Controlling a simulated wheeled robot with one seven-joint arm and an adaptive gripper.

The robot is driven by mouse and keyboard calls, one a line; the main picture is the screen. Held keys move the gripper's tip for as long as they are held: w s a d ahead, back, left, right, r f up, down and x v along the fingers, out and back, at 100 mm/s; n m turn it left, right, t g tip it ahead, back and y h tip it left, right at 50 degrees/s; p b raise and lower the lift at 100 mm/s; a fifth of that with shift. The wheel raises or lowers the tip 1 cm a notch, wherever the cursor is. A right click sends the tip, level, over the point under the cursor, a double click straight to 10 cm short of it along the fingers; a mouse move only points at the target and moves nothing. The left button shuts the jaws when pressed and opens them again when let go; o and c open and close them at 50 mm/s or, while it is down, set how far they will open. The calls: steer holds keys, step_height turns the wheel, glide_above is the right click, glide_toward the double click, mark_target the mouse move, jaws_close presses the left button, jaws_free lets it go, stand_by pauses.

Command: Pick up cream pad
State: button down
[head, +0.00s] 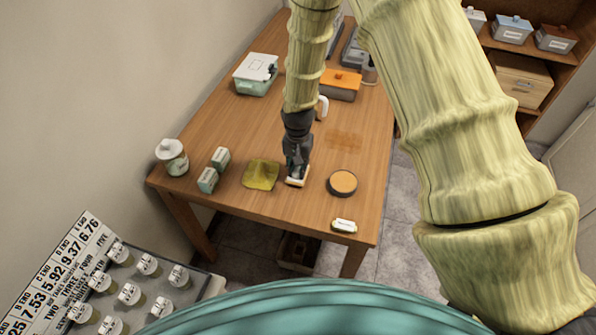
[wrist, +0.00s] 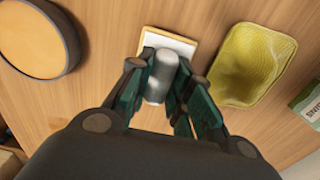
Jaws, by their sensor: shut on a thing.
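The cream pad (head: 297,182) is a small white square block with a tan edge, near the front middle of the wooden table. It also shows in the wrist view (wrist: 171,41), with an upright-looking grey rounded handle (wrist: 160,76) on it. My gripper (head: 296,170) points down over the pad. In the wrist view its green-sided fingers (wrist: 158,84) are on both sides of the grey handle, shut on it. The near part of the pad is hidden by the handle and fingers. I cannot tell whether the pad touches the table.
A crumpled-looking yellow-green piece (head: 261,175) lies just left of the pad. A round dark-rimmed orange-topped thing (head: 343,182) is at its right. Two green-white boxes (head: 208,180) and a white-lidded jar (head: 172,157) stand farther left. A small white-topped block (head: 344,225) lies near the front edge.

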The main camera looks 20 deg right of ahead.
steer(key=shift+r+b, duration=0.35)
steer(key=shift+r, duration=0.5)
steer(key=s+d+b, duration=0.1)
steer(key=s+d, duration=0.1)
steer(key=s, duration=0.3)
steer(key=s+d+r+b, duration=0.1)
steer(key=s+d, duration=0.1)
steer(key=s, duration=0.3)
steer(key=s+d+b, duration=0.2)
steer(key=s, duration=0.2)
steer(key=shift+s+d+r, duration=0.1)
steer(key=shift+s+r, duration=0.3)
steer(key=c, duration=2.1)
jaws_free()
steer(key=shift+c, duration=0.5)
